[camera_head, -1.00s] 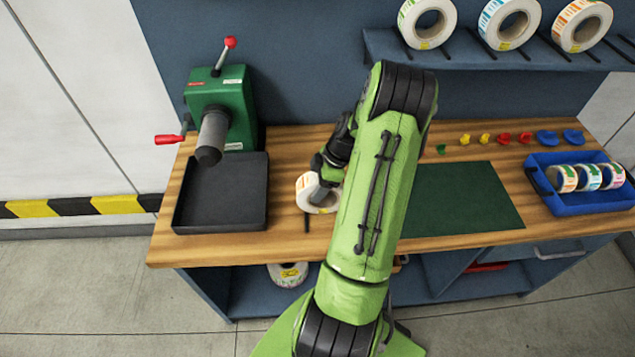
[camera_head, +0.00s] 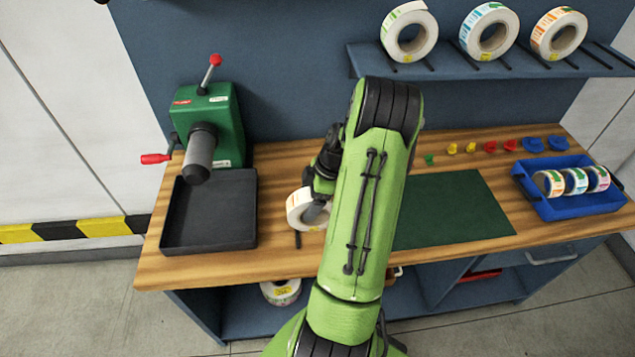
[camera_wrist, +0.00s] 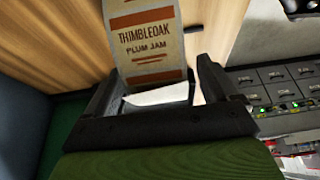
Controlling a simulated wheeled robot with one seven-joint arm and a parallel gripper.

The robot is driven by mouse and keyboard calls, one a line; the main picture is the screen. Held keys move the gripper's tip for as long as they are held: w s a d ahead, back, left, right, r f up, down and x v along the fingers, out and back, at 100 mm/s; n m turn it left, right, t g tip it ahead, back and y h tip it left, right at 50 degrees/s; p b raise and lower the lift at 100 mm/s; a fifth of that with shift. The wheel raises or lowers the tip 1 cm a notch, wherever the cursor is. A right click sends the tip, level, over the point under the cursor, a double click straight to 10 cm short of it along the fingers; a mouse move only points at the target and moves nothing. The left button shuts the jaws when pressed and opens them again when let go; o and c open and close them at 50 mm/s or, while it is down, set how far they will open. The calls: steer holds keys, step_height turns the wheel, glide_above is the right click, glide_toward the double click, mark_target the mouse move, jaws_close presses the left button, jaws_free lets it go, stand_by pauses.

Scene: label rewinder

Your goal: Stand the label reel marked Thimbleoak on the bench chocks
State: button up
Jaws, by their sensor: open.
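The Thimbleoak reel (camera_wrist: 147,45) fills the upper middle of the wrist view; its cream label reads "THIMBLEOAK PLUM JAM" with brown-red bands. In the head view the reel (camera_head: 306,210) stands upright on the bench, left of my arm. A dark chock rail (camera_head: 298,240) pokes out below it; the other chock is hidden. My gripper (camera_wrist: 157,95) is open, its two black fingers on either side of the reel's lower edge in the wrist view. In the head view my gripper is at the reel, partly hidden by my arm. Whether the fingers touch the reel cannot be told.
A black tray (camera_head: 212,243) and green rewinder (camera_head: 218,125) stand to the left. A green mat (camera_head: 455,212) and blue bin (camera_head: 570,208) with small reels lie to the right. Large reels stand on the wall shelf (camera_head: 460,66). Another reel (camera_head: 281,291) sits under the bench.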

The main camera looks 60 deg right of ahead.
steer(key=p+v, duration=0.1)
steer(key=v, duration=1.3)
steer(key=w+a+r+m+h, duration=0.1)
steer(key=w+a+r, duration=0.15)
steer(key=a, duration=0.35)
steer(key=w+a+r+m+g+h, duration=0.1)
steer(key=w+a+r, duration=0.1)
steer(key=a+r, duration=0.3)
steer(key=w+a+r+m, duration=0.1)
steer(key=w+a+r, duration=0.1)
steer(key=a, duration=0.5)
steer(key=s+a+r+m+t, duration=0.1)
steer(key=s+a+m, duration=0.1)
steer(key=s+a, duration=0.4)
steer(key=s+a+r+m+t+h, duration=0.1)
steer(key=s+a+m+t, duration=0.1)
steer(key=s+a, duration=0.4)
steer(key=a+m, duration=0.1)
steer(key=a, duration=0.2)
steer(key=shift+a, duration=0.3)
